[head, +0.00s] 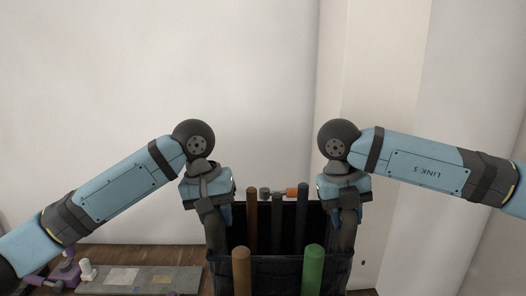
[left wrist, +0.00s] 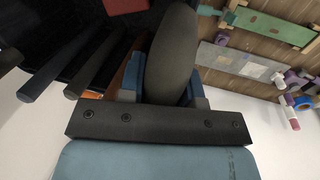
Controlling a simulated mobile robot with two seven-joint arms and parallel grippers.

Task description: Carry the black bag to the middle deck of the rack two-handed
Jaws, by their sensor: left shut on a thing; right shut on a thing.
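The black bag (head: 275,268) hangs upright between my two grippers in the head view, cut off by the lower edge. Several tool handles stick out of it. My left gripper (head: 222,213) is at the bag's left side, shut on the dark handle there. In the left wrist view the handle (left wrist: 171,55) sits between the blue fingers of my left gripper (left wrist: 165,88). My right gripper (head: 336,214) is shut on the handle at the bag's right side. The bag's underside is out of view. I cannot make out the rack for certain.
A long grey board (head: 140,280) with pale patches lies low at the left, beside purple parts (head: 66,270). The left wrist view also shows a green board (left wrist: 268,28) over the wooden floor (left wrist: 240,90). A pale wall (head: 130,80) stands behind.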

